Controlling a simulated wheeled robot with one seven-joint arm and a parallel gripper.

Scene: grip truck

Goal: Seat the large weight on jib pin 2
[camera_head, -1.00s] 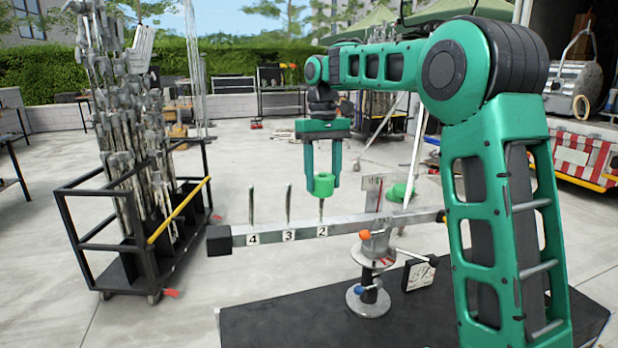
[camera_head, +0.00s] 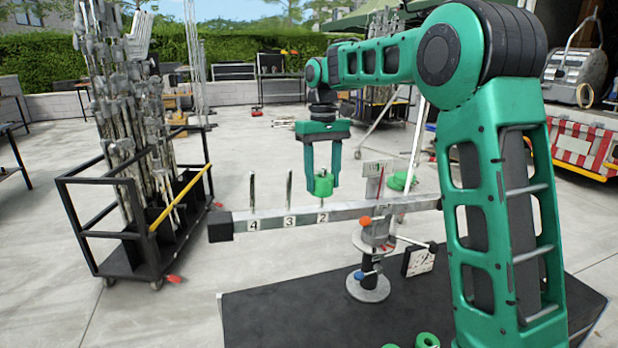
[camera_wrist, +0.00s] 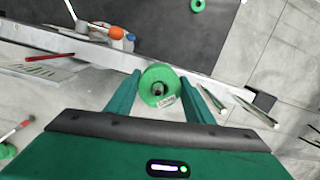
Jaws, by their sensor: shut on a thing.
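My gripper (camera_head: 322,186) is shut on a green ring-shaped weight (camera_head: 320,187), held over the jib (camera_head: 345,212) at the pin marked 2 (camera_head: 322,205). The lower part of this pin shows between the weight and the bar, so the weight is above the bar, around the pin's upper part or just over its tip. In the wrist view, the weight (camera_wrist: 158,73) sits between my fingers with a small label on its face. Its hole is dark, and I cannot tell clearly whether the pin is inside. Pins 3 (camera_head: 289,190) and 4 (camera_head: 252,190) stand bare.
The jib rests on a post stand (camera_head: 368,285) above a black platform (camera_head: 300,310). Another green weight (camera_head: 402,181) shows behind the jib at right. Green rings (camera_head: 427,340) lie on the platform's near edge. A black cart (camera_head: 100,215) with metal stands is at left.

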